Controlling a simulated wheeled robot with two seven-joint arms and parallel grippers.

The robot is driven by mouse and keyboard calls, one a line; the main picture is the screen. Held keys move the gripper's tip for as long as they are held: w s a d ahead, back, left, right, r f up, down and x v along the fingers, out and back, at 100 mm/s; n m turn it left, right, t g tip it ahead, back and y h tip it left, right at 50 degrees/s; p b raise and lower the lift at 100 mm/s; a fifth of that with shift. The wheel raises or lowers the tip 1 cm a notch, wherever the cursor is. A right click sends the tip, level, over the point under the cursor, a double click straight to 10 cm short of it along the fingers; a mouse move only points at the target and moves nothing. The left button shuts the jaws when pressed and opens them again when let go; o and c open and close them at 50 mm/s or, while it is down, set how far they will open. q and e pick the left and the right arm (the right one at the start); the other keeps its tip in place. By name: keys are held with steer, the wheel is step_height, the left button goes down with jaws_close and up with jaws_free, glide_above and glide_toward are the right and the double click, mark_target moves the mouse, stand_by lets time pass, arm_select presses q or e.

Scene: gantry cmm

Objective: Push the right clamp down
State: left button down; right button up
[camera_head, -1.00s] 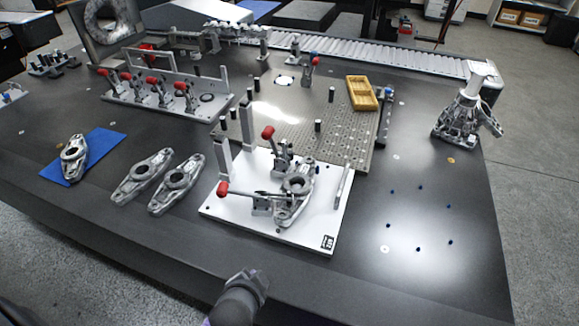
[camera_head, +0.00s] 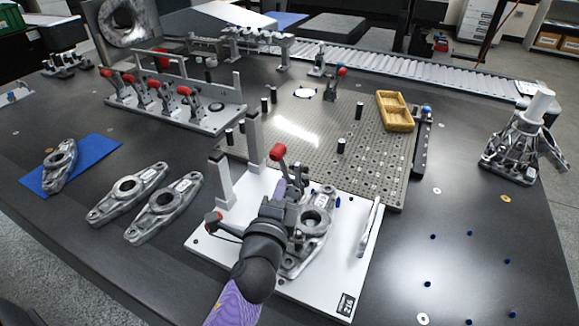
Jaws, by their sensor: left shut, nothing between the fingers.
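The white fixture plate (camera_head: 215,245) holds a grey metal casting (camera_head: 318,222) with a round bore. The right clamp's red handle (camera_head: 278,152) stands raised at the back of the plate. The other clamp's red handle (camera_head: 212,222) lies low at the left, its lever partly hidden behind my gripper. My left gripper (camera_head: 291,190) is shut and empty. It reaches in from the bottom over the plate, just below the raised handle in the picture, and hides the right clamp's base. I cannot tell whether it touches the clamp. My right gripper is not in view.
Loose castings (camera_head: 162,210) lie to the left, with another on a blue mat (camera_head: 92,160). A perforated plate (camera_head: 370,160) with a yellow tray (camera_head: 396,112) lies behind. The table is mostly clear at right.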

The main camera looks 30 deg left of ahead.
mark_target(283, 164)
arm_select(q)
steer(key=b+x, duration=0.1)
steer(key=x, duration=0.6)
steer(key=shift+w+a, duration=0.15)
steer(key=shift+w, duration=0.2)
steer(key=shift+a+n, duration=0.25)
steer(key=shift+n, duration=0.15)
